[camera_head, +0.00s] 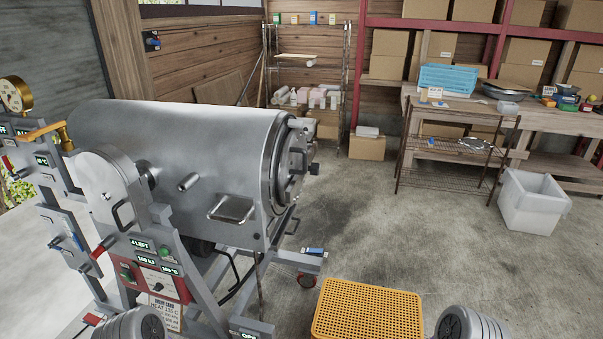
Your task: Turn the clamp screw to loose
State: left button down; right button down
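A large grey metal drum (180,130) lies on its side on a frame at the left. Its round door (285,165) is at the right end, seen nearly edge-on. A dark clamp fitting (297,160) sits on the door, with a small dark knob (315,169) sticking out to the right. This looks like the clamp screw, but it is small and I cannot tell whether it is tight or loose. Neither of my grippers is in view. Only rounded grey parts, likely of my arms, show at the bottom edge, apart from the drum.
A control panel (160,283) with labels and a green button is on the drum's frame. A yellow perforated crate (368,312) stands on the floor in front. A white bin (533,204) and a wire rack (450,155) are at the right. The concrete floor between is clear.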

aim_at(315, 168)
jog(key=z, duration=0.5)
jog(key=i, duration=1.15)
jog(key=u, duration=0.6)
